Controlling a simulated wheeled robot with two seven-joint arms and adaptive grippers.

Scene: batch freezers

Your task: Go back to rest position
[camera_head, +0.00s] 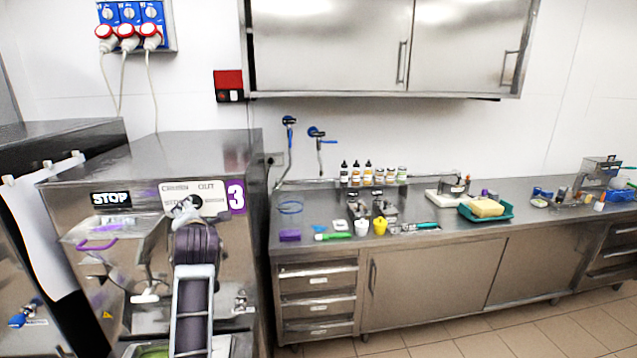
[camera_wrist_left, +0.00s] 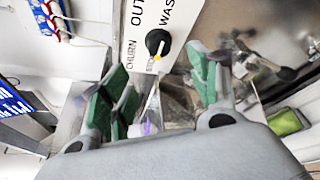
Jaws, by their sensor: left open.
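My left gripper (camera_head: 184,208) is up at the front of the batch freezer marked 3 (camera_head: 90,175), close to its control panel (camera_head: 178,187). My own arm hides part of it in the head view. In the left wrist view the left gripper (camera_wrist_left: 160,78) is open, its green-padded fingers wide apart with nothing held between them. The black knob (camera_wrist_left: 157,40) with a yellow pointer is just beyond the fingertips, apart from them. The panel around it reads CHURN, OUT and WASH. My right gripper is not in view.
A clear hopper lid with a purple handle (camera_head: 97,245) is left of my arm. A steel counter (camera_head: 420,212) with bottles, cups and a teal tray (camera_head: 470,212) stands to the right. Wall cabinets (camera_head: 330,50) hang above it. Tiled floor (camera_head: 510,335) is free at lower right.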

